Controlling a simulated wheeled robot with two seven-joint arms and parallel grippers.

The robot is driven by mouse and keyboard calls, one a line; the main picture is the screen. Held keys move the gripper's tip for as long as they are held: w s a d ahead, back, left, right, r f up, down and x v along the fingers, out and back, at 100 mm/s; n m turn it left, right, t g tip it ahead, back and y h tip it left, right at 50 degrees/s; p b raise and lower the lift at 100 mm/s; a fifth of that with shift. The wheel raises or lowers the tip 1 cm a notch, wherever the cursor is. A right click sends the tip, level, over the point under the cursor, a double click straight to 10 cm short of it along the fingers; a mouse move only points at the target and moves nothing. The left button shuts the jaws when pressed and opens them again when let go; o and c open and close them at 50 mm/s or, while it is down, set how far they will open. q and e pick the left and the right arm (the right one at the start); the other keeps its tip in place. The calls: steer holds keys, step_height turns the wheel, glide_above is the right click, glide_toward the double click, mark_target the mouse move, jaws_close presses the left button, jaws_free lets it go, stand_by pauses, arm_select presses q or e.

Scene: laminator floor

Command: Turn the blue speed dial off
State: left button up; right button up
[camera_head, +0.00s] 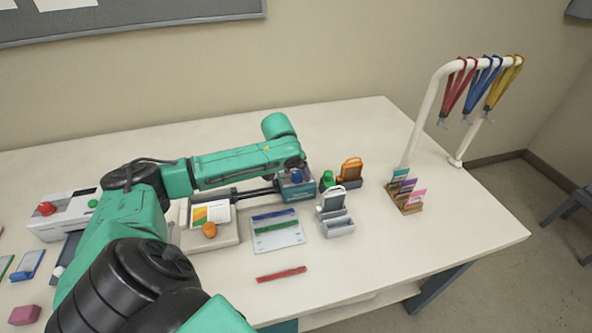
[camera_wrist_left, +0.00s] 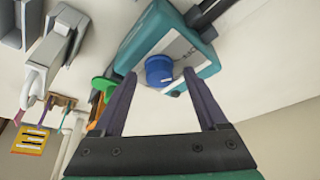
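The blue speed dial (camera_wrist_left: 159,70) sits on the face of a teal and white unit (camera_wrist_left: 160,40). In the head view the dial (camera_head: 297,176) shows just below the end of my left arm, on the teal unit (camera_head: 298,190). My left gripper (camera_wrist_left: 160,75) is open, with one dark finger on each side of the dial. A gap shows between the dial and each finger, so the fingers do not look closed on it. How deep the fingertips reach is hard to tell. My right gripper is in neither view.
A green knob (camera_head: 327,179) and an orange-fronted holder (camera_head: 351,170) stand just right of the unit. A grey holder (camera_head: 337,222), a card rack (camera_head: 405,195) and a lanyard stand (camera_head: 428,110) are further right. The front right table is clear.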

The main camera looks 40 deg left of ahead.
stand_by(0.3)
arm_select(q)
steer(key=b+v, duration=0.1)
steer(key=v, duration=1.3)
steer(key=shift+r+b, duration=0.2)
steer(key=shift+b, duration=0.1)
